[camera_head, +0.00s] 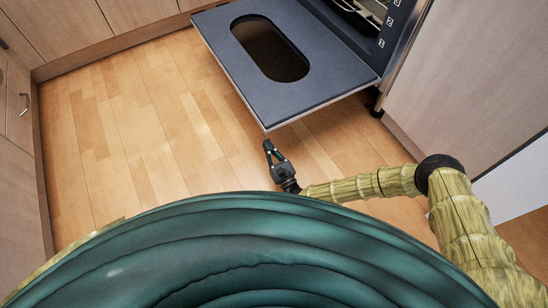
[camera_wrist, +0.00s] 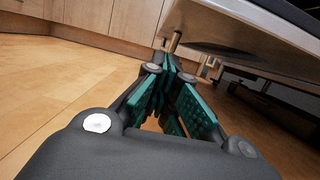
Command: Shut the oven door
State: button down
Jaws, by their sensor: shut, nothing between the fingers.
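The oven door (camera_head: 222,62) hangs wide open, lying about flat and jutting out from the oven. Its dark blue-grey inner face with an oval window (camera_head: 270,48) faces up. The oven cavity (camera_head: 362,12) shows at the top right. My gripper (camera_head: 268,146) is just in front of the door's near edge and looks lower than the door. In the wrist view my gripper's teal-padded fingers (camera_wrist: 168,72) are closed together with nothing held. The door's underside and edge (camera_wrist: 240,35) show above and to the right of the fingers. I cannot tell whether they touch.
Wooden cabinets (camera_head: 60,30) run along the back left and the left side. A pale cabinet panel (camera_head: 450,75) stands right of the oven. The wooden floor (camera_head: 130,130) left of the door is clear. Dark space lies under the oven door.

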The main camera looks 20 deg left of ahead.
jog(key=shift+w+a+r+b, duration=0.2)
jog(key=shift+a+r, duration=0.05)
jog(key=shift+r, duration=0.5)
jog(key=shift+w+a+r+b, duration=0.15)
jog(key=shift+w+a+r, duration=0.1)
jog(key=shift+r, duration=0.55)
jog(key=shift+w+a+r+b, duration=0.2)
jog(key=shift+r, duration=0.55)
